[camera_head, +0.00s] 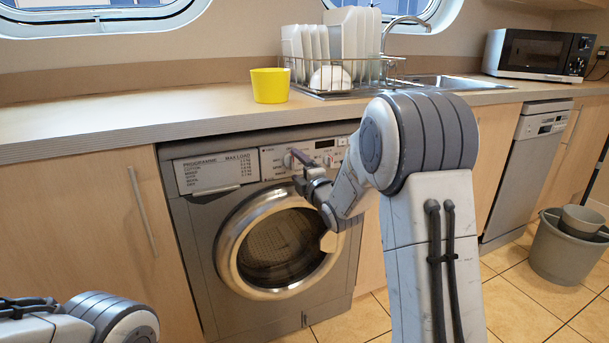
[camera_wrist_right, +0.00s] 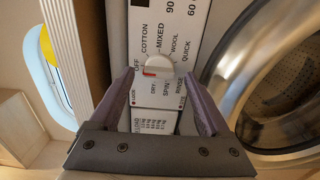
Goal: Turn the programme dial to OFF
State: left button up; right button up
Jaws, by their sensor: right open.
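The washing machine (camera_head: 205,225) has a programme dial (camera_head: 288,160) on its top panel, partly behind my right gripper. In the right wrist view the dial (camera_wrist_right: 158,64) is a round white knob with a red mark on its left side, turned toward the OFF label (camera_wrist_right: 138,67). Labels including COTTON, MIXED, WOOL, SPIN and DRY ring it. My right gripper (camera_head: 299,165) is at the panel, open, its two purple-grey fingers on either side of the dial in the wrist view (camera_wrist_right: 158,75). Contact cannot be told. Only part of my left arm shows, at the lower left.
The round door (camera_head: 233,250) is below the panel. The worktop (camera_head: 150,110) overhangs the machine and holds a yellow cup (camera_head: 270,86), a dish rack (camera_head: 380,75) and a microwave (camera_head: 540,53). A grey bucket (camera_head: 560,255) stands on the tiled floor at right.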

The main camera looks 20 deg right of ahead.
jog(key=s+p, duration=0.1)
jog(key=s, duration=0.8)
jog(key=shift+d, duration=0.15)
